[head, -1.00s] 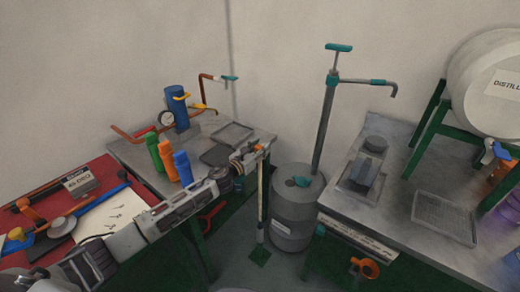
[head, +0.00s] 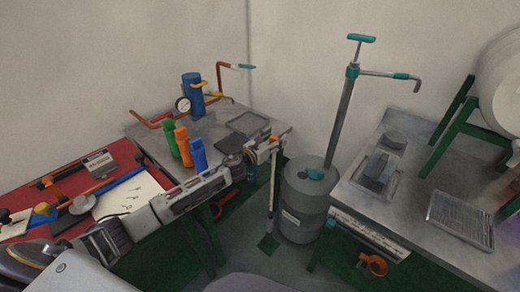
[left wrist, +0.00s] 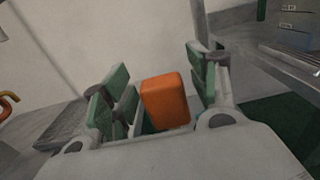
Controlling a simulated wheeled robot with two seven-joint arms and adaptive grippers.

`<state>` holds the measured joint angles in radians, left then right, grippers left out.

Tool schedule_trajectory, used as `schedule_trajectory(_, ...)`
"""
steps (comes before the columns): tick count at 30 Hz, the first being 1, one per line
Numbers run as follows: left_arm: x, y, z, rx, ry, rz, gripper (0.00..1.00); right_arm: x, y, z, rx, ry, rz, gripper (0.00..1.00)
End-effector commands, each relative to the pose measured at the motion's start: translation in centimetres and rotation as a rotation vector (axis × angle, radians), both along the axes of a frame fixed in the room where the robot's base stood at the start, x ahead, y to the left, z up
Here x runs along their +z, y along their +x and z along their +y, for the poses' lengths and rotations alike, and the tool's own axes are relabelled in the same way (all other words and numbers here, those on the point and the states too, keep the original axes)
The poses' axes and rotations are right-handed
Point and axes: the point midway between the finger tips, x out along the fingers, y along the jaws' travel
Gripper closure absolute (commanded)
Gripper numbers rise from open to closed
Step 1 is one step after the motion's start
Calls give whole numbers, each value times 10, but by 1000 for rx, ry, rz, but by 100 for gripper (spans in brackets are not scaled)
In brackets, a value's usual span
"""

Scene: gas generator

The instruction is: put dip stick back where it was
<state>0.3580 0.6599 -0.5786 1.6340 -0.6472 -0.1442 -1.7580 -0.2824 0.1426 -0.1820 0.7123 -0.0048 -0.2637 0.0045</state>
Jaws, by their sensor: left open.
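My left gripper (head: 272,143) reaches in over the gap between the left table and the grey drum. Its fingers are apart in the left wrist view (left wrist: 160,100), with an orange block (left wrist: 165,100) between them, which looks like the dip stick's handle. I cannot tell whether the fingers touch it. In the head view a long thin pale stick (head: 273,190), apparently the dip stick, extends near-vertically below the gripper, its lower end in front of a green patch near the floor. My right gripper is not in view.
The grey drum (head: 305,202) with a tall hand pump (head: 345,105) stands just right of the stick. The left table (head: 208,135) holds bottles, a blue cylinder (head: 193,92) and a flat tray (head: 248,123). The right table (head: 405,180) holds trays and a green stand.

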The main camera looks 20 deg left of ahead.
Motion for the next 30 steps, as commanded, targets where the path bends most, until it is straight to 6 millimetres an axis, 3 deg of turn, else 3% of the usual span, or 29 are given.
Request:
schedule_trajectory(11,-2,-27,10,0,2,2,41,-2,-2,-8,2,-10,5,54)
schedule_trajectory(22,-2,-55,20,-1,2,2,41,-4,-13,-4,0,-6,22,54)
schedule_trajectory(30,-2,-73,27,0,2,2,41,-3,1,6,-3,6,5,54)
